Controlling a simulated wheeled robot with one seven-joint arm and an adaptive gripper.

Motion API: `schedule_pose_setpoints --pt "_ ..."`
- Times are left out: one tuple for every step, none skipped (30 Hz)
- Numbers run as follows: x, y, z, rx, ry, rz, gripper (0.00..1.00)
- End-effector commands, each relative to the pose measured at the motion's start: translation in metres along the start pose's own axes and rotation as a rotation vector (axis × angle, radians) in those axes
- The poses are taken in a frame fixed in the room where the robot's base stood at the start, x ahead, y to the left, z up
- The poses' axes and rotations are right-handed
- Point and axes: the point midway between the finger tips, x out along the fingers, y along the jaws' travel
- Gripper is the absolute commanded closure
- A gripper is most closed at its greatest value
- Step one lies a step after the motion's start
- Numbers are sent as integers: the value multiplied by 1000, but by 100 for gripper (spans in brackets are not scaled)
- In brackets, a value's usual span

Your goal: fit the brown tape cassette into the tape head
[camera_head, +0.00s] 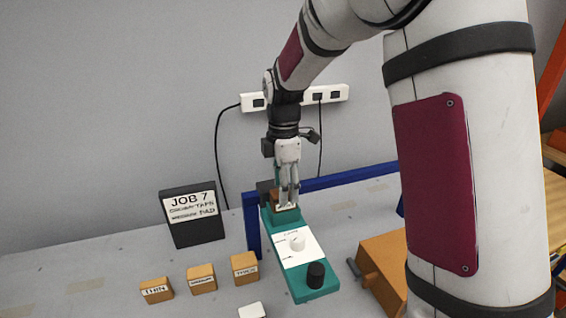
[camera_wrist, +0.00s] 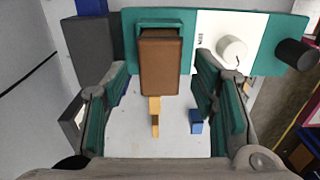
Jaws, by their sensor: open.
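The brown tape cassette (camera_wrist: 162,66) stands at the end of the teal device (camera_wrist: 215,18) in the wrist view, its far edge against a teal frame with a dark gap, which I take for the tape head (camera_wrist: 160,25). How deep it sits I cannot tell. In the head view a brown part of the cassette (camera_head: 285,214) shows below the fingers. My gripper (camera_wrist: 163,82) is open, with one finger on each side of the cassette and visible gaps. My gripper (camera_head: 288,190) points down over the device's far end in the head view.
The device has a white knob (camera_head: 297,243) and a black knob (camera_head: 316,274). Blocks labelled thin (camera_head: 156,290), medium (camera_head: 202,279) and thick (camera_head: 245,267) stand left. A dark JOB 7 sign (camera_head: 192,214) is behind them. A blue frame (camera_head: 252,225) stands close behind; an orange-brown box (camera_head: 385,262) is right.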

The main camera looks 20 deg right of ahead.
Motion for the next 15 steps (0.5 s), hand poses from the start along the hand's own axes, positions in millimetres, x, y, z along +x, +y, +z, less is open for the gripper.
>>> schedule_pose_setpoints --pt "-11 2 0 1 0 7 47" --pt "-17 3 0 1 0 7 47" --pt "-25 2 0 0 0 6 47" --pt "-32 2 0 0 0 7 47" --pt "-38 3 0 0 0 7 47" --pt "-46 2 0 0 0 6 47" --pt "-53 2 0 0 0 7 47" --pt "-59 2 0 0 0 6 47" --pt "-65 2 0 0 0 4 47" --pt "-70 2 0 0 0 5 47" --pt "-76 2 0 0 0 5 47" --pt "-81 2 0 0 0 5 47" --pt "-84 2 0 0 0 3 47" --pt "-87 1 0 0 0 2 47" --pt "-91 2 0 0 0 3 47"
